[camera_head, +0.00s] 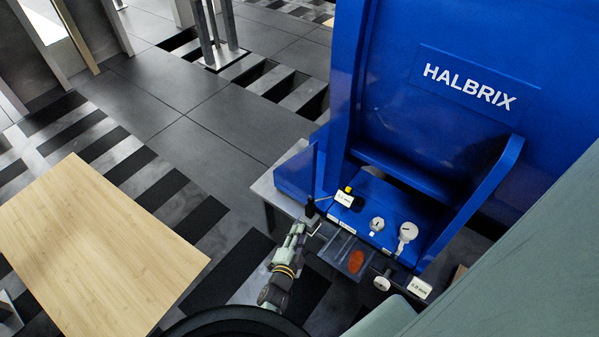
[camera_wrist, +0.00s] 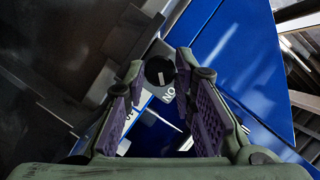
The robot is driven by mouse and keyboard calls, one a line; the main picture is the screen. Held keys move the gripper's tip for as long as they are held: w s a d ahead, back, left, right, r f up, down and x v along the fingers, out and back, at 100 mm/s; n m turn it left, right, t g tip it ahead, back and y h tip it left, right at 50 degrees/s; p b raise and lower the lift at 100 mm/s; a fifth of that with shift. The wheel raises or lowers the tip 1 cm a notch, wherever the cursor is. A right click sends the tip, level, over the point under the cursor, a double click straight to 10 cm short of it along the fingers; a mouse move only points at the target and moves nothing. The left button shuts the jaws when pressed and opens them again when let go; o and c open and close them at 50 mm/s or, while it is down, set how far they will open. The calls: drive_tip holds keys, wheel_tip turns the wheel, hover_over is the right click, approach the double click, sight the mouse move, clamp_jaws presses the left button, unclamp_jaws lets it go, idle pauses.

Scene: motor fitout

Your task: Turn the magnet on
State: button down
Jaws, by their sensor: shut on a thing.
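A round black knob (camera_wrist: 158,68) with a short white mark on its face shows between my fingertips in the wrist view. My gripper (camera_wrist: 158,85) is shut on it, with one purple-padded finger on each side. A white label (camera_wrist: 168,95) with dark lettering lies beside the knob on a blue surface; the letters look turned over and may read ON. In the head view my gripper (camera_head: 312,224) is at the left front corner of the blue HALBRIX machine (camera_head: 400,130). A small black part (camera_head: 310,207) shows just beyond my fingertips there.
White round knobs (camera_head: 377,224), a clear flap with an orange oval (camera_head: 356,261) and a labelled part (camera_head: 419,288) lie along the machine's front, right of my gripper. A black and yellow button (camera_head: 348,189) sits behind. A wooden table (camera_head: 95,245) stands left; floor between is clear.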

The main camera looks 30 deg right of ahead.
drive_tip(key=shift+r+p, duration=0.1)
drive_tip(key=shift+p, duration=0.25)
drive_tip(key=shift+w+a+n+g+h+b, duration=0.1)
drive_tip(key=shift+w+n+g+h+b, duration=0.35)
drive_tip(key=shift+n+g, duration=1.15)
drive_tip(key=shift+s+n+g+h+b, duration=0.15)
drive_tip(key=shift+n+g+b, duration=0.75)
drive_tip(key=shift+n, duration=1.45)
drive_tip(key=shift+w+a+n+g+h+b, duration=0.1)
drive_tip(key=shift+w+n+g+h+b, duration=0.3)
drive_tip(key=shift+n+g, duration=1.25)
drive_tip(key=shift+s+n+t, duration=0.15)
drive_tip(key=shift+n+t, duration=0.2)
drive_tip(key=shift+n, duration=0.05)
drive_tip(key=c, duration=1.6)
unclamp_jaws()
